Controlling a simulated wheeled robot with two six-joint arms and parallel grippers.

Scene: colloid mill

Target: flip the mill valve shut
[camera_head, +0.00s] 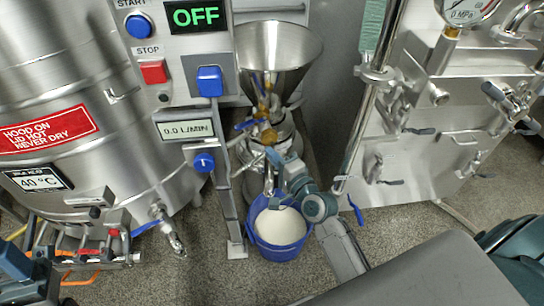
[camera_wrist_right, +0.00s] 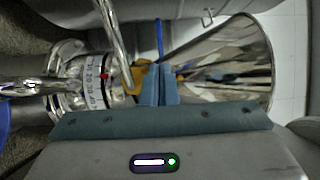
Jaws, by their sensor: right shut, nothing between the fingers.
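The steel mill has a wide funnel hopper (camera_head: 280,45) on top; the hopper also shows at the right of the right wrist view (camera_wrist_right: 235,70). Below the hopper, a blue lever (camera_head: 244,125) sticks out left beside brass fittings (camera_head: 268,137). In the right wrist view, a thin blue lever (camera_wrist_right: 159,38) stands just beyond my fingertips. My right gripper (camera_head: 274,156) is shut and empty, close in front of the mill; its fingers (camera_wrist_right: 158,88) overlap a brass part (camera_wrist_right: 138,76) in that view. Contact is unclear. Part of my left arm shows at the lower left; its jaws are unclear.
A blue bucket (camera_head: 282,250) of white material stands on the floor below my right arm. A control panel post (camera_head: 190,75), its display reading OFF, stands left of the mill. A steel tank (camera_head: 60,70) is at the left and a steel machine (camera_head: 440,150) at the right.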

